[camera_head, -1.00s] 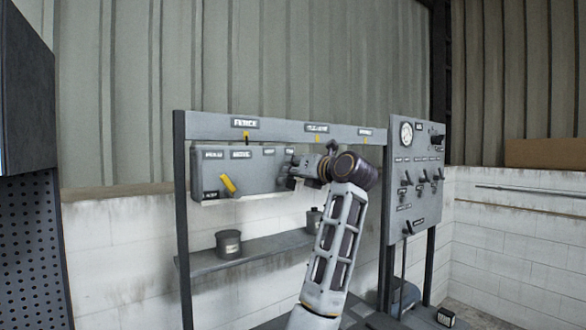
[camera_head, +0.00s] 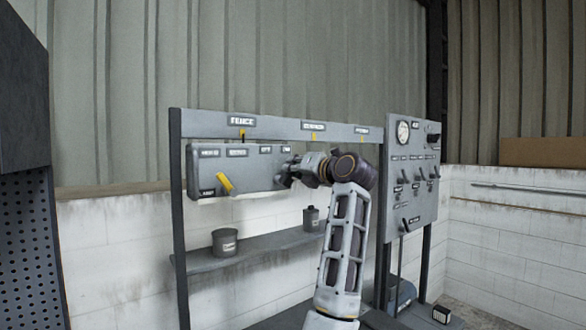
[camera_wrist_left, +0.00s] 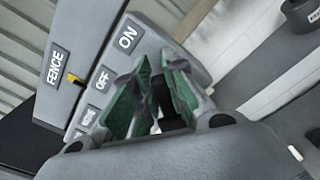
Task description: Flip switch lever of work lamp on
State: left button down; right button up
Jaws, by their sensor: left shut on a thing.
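A grey switch box (camera_head: 240,172) hangs under the top rail of a rack in the head view. Small label plates, including OFF and ON, run along its top edge. A dark lever (camera_wrist_left: 171,108) sits between the green-padded fingers of my left gripper (camera_wrist_left: 155,100) in the wrist view. The OFF plate (camera_wrist_left: 103,80) and ON plate (camera_wrist_left: 127,38) lie beside the fingers. In the head view my left gripper (camera_head: 285,174) is at the box's right end, and its fingers and wrist hide the lever there. My right gripper is not in view.
A yellow lever (camera_head: 225,183) sticks out at the box's left end. A shelf (camera_head: 260,248) below carries two dark cans (camera_head: 225,242). A gauge panel (camera_head: 413,205) with several switches stands to the right of my arm. A FENCE plate (camera_head: 241,121) is on the rail.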

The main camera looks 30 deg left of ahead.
pick_arm(q)
jog(key=c, duration=1.4)
grip_release()
jog(key=shift+c, duration=0.2)
jog(key=shift+d, duration=0.15)
jog(key=v, duration=0.7)
jog(key=shift+d, duration=0.15)
jog(key=shift+f, duration=0.1)
